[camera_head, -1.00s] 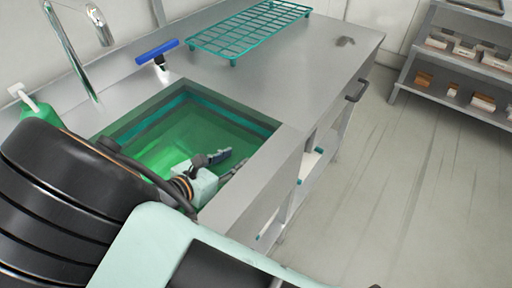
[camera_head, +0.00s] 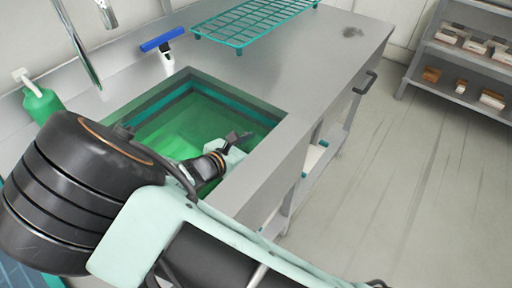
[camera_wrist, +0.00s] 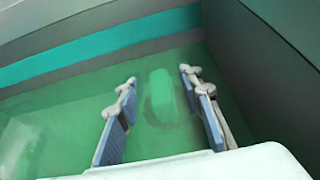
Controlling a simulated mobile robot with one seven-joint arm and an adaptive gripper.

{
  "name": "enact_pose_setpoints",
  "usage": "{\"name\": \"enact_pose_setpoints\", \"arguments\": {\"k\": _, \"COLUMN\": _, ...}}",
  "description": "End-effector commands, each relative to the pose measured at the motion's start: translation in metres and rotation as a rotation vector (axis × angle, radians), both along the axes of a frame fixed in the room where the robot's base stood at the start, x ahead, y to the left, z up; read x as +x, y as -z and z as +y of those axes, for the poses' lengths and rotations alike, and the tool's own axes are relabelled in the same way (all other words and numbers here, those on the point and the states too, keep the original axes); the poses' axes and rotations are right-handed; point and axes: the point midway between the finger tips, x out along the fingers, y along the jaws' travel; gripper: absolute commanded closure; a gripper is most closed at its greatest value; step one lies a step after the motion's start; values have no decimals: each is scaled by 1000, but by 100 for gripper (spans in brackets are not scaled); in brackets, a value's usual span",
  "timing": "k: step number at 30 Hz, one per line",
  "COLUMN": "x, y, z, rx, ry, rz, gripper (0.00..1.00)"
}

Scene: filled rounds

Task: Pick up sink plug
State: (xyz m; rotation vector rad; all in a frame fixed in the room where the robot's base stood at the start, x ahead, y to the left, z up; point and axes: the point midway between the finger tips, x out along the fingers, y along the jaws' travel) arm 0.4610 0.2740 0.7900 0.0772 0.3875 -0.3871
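The sink (camera_head: 160,125) holds green-tinted water. In the wrist view, a small rounded green shape (camera_wrist: 160,88) lies low in the sink, ahead of and between my fingers. It looks like the sink plug, but the green tint makes this hard to confirm. My gripper (camera_wrist: 157,80) is open, its blue-padded fingers on either side of this shape in the picture, with no contact visible. In the head view, my gripper (camera_head: 238,138) is at the sink's right side, near the front wall. The plug cannot be made out there.
A blue squeegee (camera_head: 162,41) lies behind the sink. A teal wire rack (camera_head: 250,22) stands on the counter (camera_head: 310,60), which is mostly clear. A green bottle (camera_head: 40,103) stands at the left. The tap (camera_head: 80,45) rises behind the sink. Shelves (camera_head: 460,55) stand at the right.

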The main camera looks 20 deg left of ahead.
Motion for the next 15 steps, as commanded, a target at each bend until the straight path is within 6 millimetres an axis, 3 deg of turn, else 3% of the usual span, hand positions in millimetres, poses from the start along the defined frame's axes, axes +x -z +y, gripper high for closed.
{"name": "enact_pose_setpoints", "arguments": {"k": 1, "x": 0, "y": 0, "z": 0, "rx": 0, "ry": 0, "rz": 0, "gripper": 74}}
{"name": "enact_pose_setpoints", "arguments": {"k": 8, "x": 0, "y": 0, "z": 0, "rx": 0, "ry": 0, "rz": 0, "gripper": 99}}
{"name": "enact_pose_setpoints", "arguments": {"k": 15, "x": 0, "y": 0, "z": 0, "rx": 0, "ry": 0, "rz": 0, "gripper": 100}}
